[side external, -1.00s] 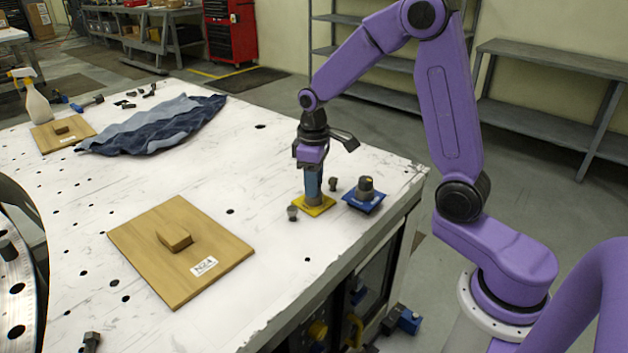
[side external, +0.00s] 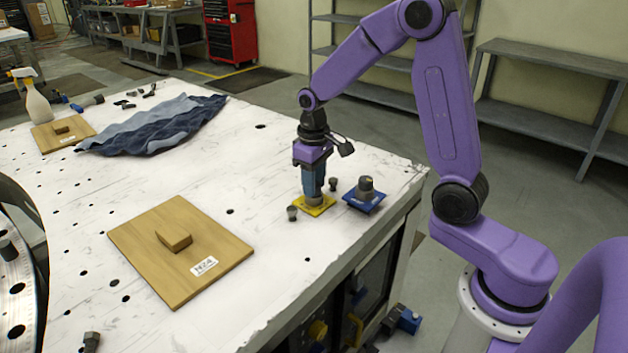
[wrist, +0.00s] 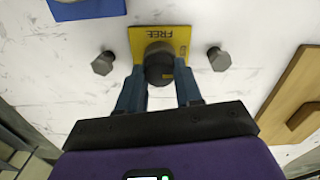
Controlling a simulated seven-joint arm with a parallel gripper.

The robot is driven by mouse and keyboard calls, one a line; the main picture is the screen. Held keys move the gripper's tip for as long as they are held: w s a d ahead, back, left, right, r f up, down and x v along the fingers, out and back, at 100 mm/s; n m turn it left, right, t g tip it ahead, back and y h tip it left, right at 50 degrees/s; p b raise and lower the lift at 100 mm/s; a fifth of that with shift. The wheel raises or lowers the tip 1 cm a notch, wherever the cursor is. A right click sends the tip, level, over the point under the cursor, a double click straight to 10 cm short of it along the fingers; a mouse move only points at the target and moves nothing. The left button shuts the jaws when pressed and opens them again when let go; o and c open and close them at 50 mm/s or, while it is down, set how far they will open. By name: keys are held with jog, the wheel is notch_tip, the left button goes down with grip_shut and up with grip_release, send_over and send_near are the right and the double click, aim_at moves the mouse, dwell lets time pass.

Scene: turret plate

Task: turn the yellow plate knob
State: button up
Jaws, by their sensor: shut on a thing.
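The yellow plate (side external: 325,207) lies flat on the white table near its right edge. In the wrist view the yellow plate (wrist: 182,36) carries the word FREE, upside down there. Its dark round knob (wrist: 158,60) stands on the plate, and in the side view the knob (side external: 313,200) is mostly hidden by the fingers. My gripper (side external: 313,190) points straight down over the plate. In the wrist view my gripper (wrist: 160,85) has its two blue fingers on either side of the knob, shut on it.
A blue plate (side external: 350,203) with a similar knob (side external: 366,184) stands just right. Two bolts (side external: 292,212) (side external: 333,184) flank the yellow plate. A wooden board (side external: 150,270) with a block lies at left front. A blue cloth (side external: 150,130) lies farther back.

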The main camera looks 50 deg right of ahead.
jog(key=o, duration=1.1)
jog(key=shift+c, duration=0.2)
notch_tip(320, 180, up, 17)
jog(key=shift+a+r, duration=0.15)
jog(key=shift+r, duration=0.05)
jog(key=s+a+f+n, duration=0.4)
jog(key=s, duration=0.5)
jog(key=s+a+f+n, duration=0.4)
jog(key=s+f, duration=0.1)
jog(key=s, duration=0.4)
jog(key=s+d+f+n, duration=0.1)
jog(key=s+f+n, duration=0.2)
jog(key=s, duration=0.7)
jog(key=shift+d+y, duration=0.25)
jog(key=shift+y, duration=0.05)
